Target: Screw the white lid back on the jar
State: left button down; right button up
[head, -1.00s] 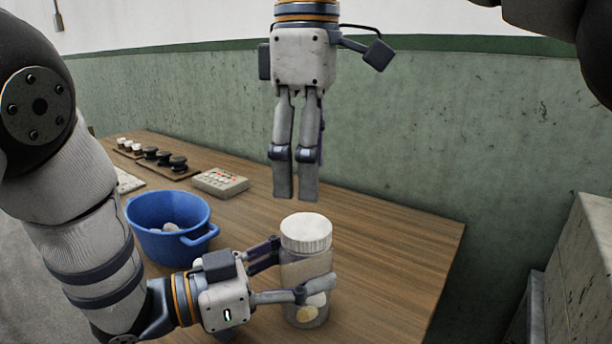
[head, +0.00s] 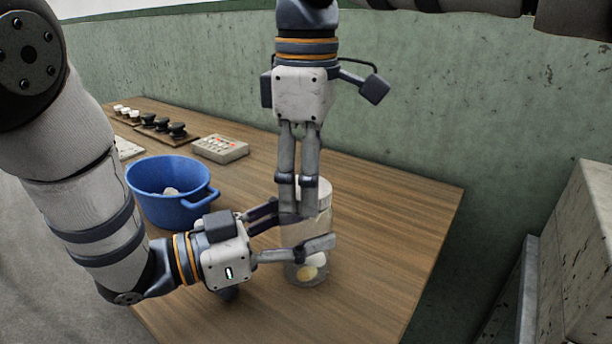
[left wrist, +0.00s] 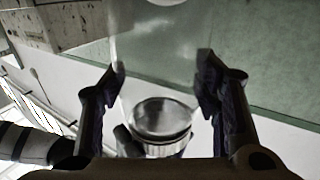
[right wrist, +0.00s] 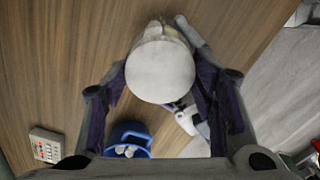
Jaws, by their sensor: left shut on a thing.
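The clear jar (head: 296,236) stands upright on the wooden table, with pale round pieces (head: 308,271) inside near its bottom. The white ribbed lid (head: 323,194) sits at the top of the jar; whether it is threaded on cannot be told. My left gripper (head: 293,231) is shut on the jar's body from the side. My right gripper (head: 298,213) points straight down over the lid, fingers apart. Its fingertips (right wrist: 160,78) lie on either side of the lid, with narrow gaps seeming to remain.
A blue basin (head: 150,212) with pale pieces in it stands left of the jar. A grey button box (head: 220,148) and racks with dark knobs (head: 163,127) lie farther back. The table right of the jar is clear. A green wall (head: 430,110) runs behind.

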jog(key=shift+c, duration=0.9)
jog(key=o, duration=1.4)
jog(key=shift+c, duration=0.2)
jog(key=shift+r, duration=0.1)
notch_tip(320, 180, up, 7)
jog(key=shift+r, duration=0.2)
pick_arm(q)
jog(key=shift+c, duration=2.4)
grip_release()
